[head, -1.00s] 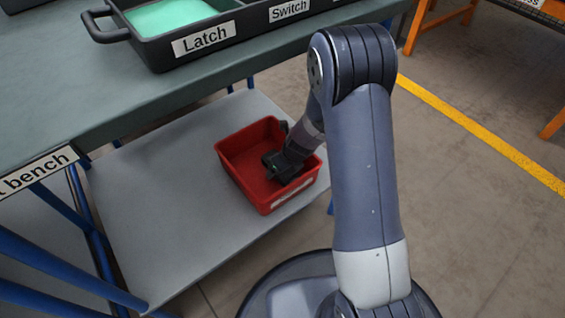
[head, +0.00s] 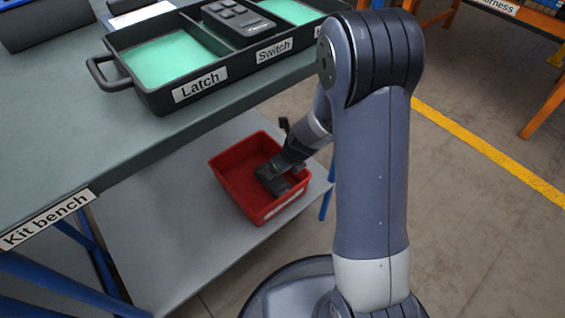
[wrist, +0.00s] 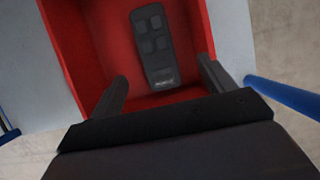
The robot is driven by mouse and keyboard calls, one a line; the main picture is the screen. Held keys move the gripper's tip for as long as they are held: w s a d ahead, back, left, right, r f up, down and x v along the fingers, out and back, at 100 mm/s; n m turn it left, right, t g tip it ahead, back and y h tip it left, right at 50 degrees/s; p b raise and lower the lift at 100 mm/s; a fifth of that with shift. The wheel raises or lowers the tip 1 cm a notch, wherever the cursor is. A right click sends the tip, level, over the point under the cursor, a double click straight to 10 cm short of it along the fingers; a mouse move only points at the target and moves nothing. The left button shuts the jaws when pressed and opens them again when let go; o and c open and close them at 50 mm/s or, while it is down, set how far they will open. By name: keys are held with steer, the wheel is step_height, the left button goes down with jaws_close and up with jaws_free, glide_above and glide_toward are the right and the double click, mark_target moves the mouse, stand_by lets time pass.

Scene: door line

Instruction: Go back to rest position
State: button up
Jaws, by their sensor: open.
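My gripper (head: 272,176) reaches down at the red bin (head: 232,163) on the lower shelf. In the wrist view, its two fingers (wrist: 164,76) are apart, with nothing gripped between them. A dark remote-like device with several buttons (wrist: 153,45) lies on the floor of the red bin (wrist: 90,50), beyond and between the fingertips. In the head view my gripper hides part of the bin's inside, and I cannot make out the device clearly there.
Above the shelf (head: 150,240), the kit bench (head: 60,130) carries a black tray (head: 150,97) with Latch and Switch labels. A similar dark device (head: 238,20) lies in the Switch compartment; the Latch compartment's green floor is bare. Open floor (head: 470,220) lies to the right.

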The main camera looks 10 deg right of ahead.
mark_target(275, 177)
steer(key=shift+f, duration=0.15)
steer(key=b+x, duration=0.6)
steer(key=x, duration=0.6)
steer(key=shift+b, duration=0.35)
